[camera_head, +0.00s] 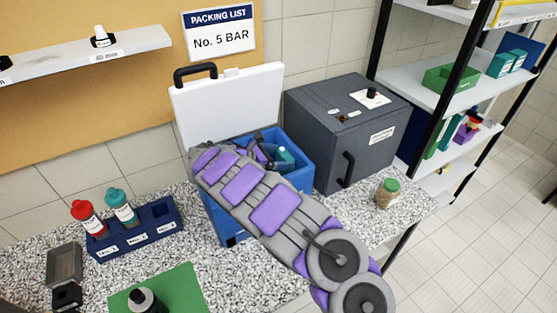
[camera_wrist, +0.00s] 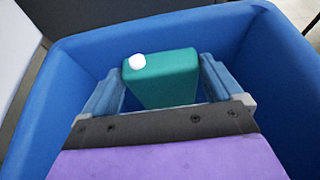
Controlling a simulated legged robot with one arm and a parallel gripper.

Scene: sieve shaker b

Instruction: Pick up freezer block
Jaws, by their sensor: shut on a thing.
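The freezer block is a teal-green slab with a white cap. In the wrist view the freezer block (camera_wrist: 165,82) stands between the two blue fingers of my gripper (camera_wrist: 162,85), inside the blue cooler box (camera_wrist: 60,100). The gripper is shut on it. In the head view a small teal part of the freezer block (camera_head: 285,156) shows inside the open cooler box (camera_head: 299,180); my arm hides much of the box. My gripper (camera_head: 268,153) is partly hidden at the box opening. I cannot tell whether the block touches the box floor.
The cooler's white lid (camera_head: 228,105) stands open at the back. A dark grey cabinet (camera_head: 345,130) stands close on the right. A blue rack (camera_head: 140,240) with red-capped and teal-capped bottles, a green mat (camera_head: 185,290) and a jar (camera_head: 387,193) are on the speckled counter.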

